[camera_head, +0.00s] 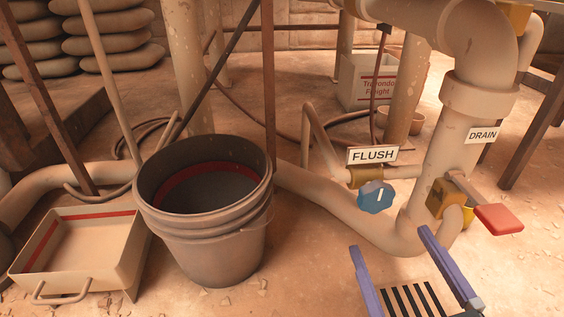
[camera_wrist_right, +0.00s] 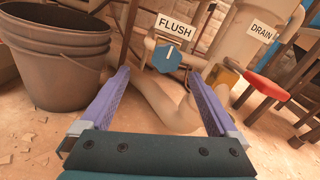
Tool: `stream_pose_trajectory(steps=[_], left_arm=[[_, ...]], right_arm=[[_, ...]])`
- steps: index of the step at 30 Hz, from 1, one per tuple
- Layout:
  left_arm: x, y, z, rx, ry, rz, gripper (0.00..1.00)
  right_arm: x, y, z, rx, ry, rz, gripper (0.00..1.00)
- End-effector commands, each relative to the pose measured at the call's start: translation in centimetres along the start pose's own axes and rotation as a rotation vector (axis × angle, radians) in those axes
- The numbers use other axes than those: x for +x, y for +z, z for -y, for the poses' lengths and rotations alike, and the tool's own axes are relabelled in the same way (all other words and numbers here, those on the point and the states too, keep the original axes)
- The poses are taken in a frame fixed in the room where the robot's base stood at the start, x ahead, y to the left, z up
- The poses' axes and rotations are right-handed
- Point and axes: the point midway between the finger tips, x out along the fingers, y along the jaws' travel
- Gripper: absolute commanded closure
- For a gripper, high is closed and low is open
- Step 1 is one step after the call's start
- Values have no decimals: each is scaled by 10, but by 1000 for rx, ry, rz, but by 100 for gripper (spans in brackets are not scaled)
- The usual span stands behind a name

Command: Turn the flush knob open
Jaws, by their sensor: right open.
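The flush knob (camera_head: 375,197) is a blue, lobed knob with a white pointer mark, on a brass valve body (camera_head: 364,176) under a white FLUSH sign (camera_head: 372,155). The pointer mark looks roughly upright. The knob also shows in the right wrist view (camera_wrist_right: 167,57), ahead of the fingers and between them. My right gripper (camera_head: 390,240) is open and empty, below and nearer than the knob, not touching it. Its two purple fingers also show in the right wrist view (camera_wrist_right: 160,92), spread wide. My left gripper is in neither view.
A red drain lever (camera_head: 499,219) stands right of the knob, below the DRAIN sign (camera_head: 483,135). A thick beige pipe (camera_head: 330,205) runs below and behind the knob. A grey bucket (camera_head: 210,255) and a shallow tray (camera_head: 125,245) stand left. The floor between bucket and gripper is clear.

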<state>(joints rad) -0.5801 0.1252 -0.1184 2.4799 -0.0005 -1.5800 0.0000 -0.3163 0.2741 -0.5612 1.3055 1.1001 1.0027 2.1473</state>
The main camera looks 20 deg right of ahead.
Motion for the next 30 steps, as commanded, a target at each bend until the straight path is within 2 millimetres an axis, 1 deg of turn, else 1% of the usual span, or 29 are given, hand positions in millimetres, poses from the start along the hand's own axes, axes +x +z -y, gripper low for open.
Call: stream_pose_trajectory(steps=[5, 12, 16, 21, 28, 29, 30], left_arm=[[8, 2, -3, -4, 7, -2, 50], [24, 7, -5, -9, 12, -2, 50], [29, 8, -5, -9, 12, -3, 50], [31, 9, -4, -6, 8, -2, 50], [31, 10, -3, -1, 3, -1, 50], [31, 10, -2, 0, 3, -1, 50], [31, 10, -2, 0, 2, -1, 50]], right_arm=[[24, 0, 1, 0, -4, 5, 5], [70, -1, 0, 1, -3, 5, 5], [87, -1, 0, 0, -2, 2, 5], [97, 0, 1, -2, -1, 1, 5], [98, 1, 1, -2, 0, 0, 5], [98, 1, 1, -2, 0, 0, 7], [97, 1, 1, -2, 0, 0, 11]])
